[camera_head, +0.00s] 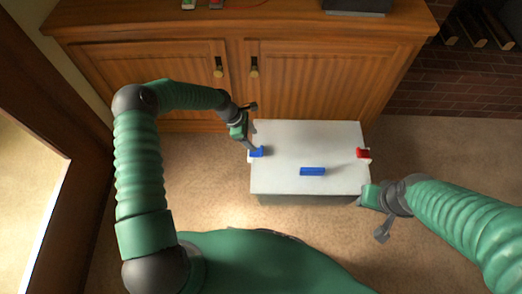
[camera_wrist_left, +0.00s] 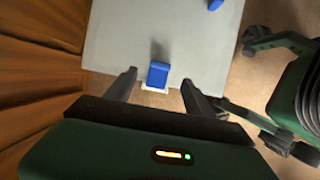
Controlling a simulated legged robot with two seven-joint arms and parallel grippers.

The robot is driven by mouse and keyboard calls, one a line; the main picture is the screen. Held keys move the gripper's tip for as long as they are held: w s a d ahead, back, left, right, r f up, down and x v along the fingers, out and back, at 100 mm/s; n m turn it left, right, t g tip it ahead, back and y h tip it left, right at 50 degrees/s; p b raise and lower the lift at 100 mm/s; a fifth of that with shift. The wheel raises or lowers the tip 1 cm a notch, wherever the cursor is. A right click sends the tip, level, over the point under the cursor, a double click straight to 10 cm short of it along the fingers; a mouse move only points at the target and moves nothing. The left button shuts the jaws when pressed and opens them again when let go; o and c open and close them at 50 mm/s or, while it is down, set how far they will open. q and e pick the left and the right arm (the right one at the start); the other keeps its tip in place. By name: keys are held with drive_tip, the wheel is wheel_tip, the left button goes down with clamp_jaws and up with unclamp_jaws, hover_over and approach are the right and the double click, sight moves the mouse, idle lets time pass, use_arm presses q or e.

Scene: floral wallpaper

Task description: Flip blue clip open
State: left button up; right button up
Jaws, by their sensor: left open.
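The blue clip (camera_head: 257,152) sits at the left edge of a white box (camera_head: 285,183). It also shows in the left wrist view (camera_wrist_left: 158,74), with a small white piece under it at the box edge. My left gripper (camera_head: 247,142) is open at that edge, close to the clip. In the left wrist view its two fingers stand on either side of the clip, with gaps visible; I cannot tell their exact height over it. My right gripper (camera_head: 369,213) is open and empty off the box's front right corner.
A red clip (camera_head: 363,153) sits on the box's right edge. A blue handle-like bar (camera_head: 312,171) lies near the front edge of the lid. A wooden cabinet (camera_head: 310,80) stands close behind the box. Carpet (camera_head: 430,150) is clear at the right.

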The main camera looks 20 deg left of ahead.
sight(260, 149)
use_arm(q)
drive_tip(key=b+x, duration=0.1)
drive_tip(key=x, duration=0.1)
drive_tip(key=a+x, duration=0.1)
drive_tip(key=x, duration=0.2)
drive_tip(key=shift+f+b, duration=0.25)
drive_tip(key=shift+b, duration=0.15)
drive_tip(key=shift+w+d+f+b, duration=0.1)
drive_tip(key=shift+d+f+b, duration=0.5)
drive_tip(key=shift+d+f, duration=0.7)
drive_tip(key=shift+d, duration=0.05)
drive_tip(key=shift+a, duration=0.25)
drive_tip(key=shift+a+f, duration=0.1)
drive_tip(key=shift+c, duration=1.8)
drive_tip(key=shift+d, duration=0.2)
drive_tip(key=c, duration=0.7)
drive_tip(key=shift+w, duration=0.1)
clamp_jaws()
use_arm(e)
drive_tip(key=f, duration=0.3)
drive_tip(key=shift+s+a+f, duration=0.1)
drive_tip(key=shift+a+f, duration=0.2)
drive_tip(key=shift+f, duration=0.05)
